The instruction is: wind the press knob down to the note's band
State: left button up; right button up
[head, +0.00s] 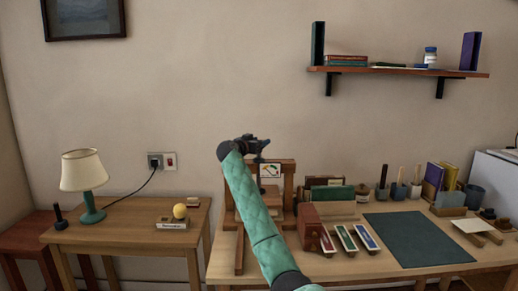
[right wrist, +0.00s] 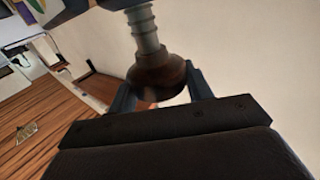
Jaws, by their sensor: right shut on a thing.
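The wooden press (head: 288,185) stands at the left end of the long table, partly hidden behind my right arm. A small white note (head: 270,170) with coloured marks is on its upper part; its details are too small to read. My right gripper (head: 262,143) is above the press. In the right wrist view, my right gripper (right wrist: 160,92) is shut on the dark brown knob (right wrist: 158,72), with one finger on each side. A grey threaded screw (right wrist: 146,30) runs from the knob. My left gripper is not in view.
A green mat (head: 418,239) lies on the long table (head: 360,268). A red-brown box (head: 312,225) and several coloured trays stand near the press. A lamp (head: 85,180) stands on the smaller table at left. A shelf (head: 400,71) hangs above right.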

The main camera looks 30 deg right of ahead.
jog(key=shift+r+m+g+h+b, duration=0.2)
jog(key=shift+m+g+h+b, duration=0.2)
jog(key=shift+m+g+b, duration=0.55)
jog(key=shift+g, duration=0.25)
jog(key=o, duration=1)
jog(key=shift+a, duration=0.1)
jog(key=shift+c, duration=0.2)
jog(key=shift+f, duration=0.1)
jog(key=shift+s+a, duration=0.1)
jog(key=shift+a, duration=0.3)
jog(key=v, duration=0.7)
jog(key=shift+b, duration=0.3)
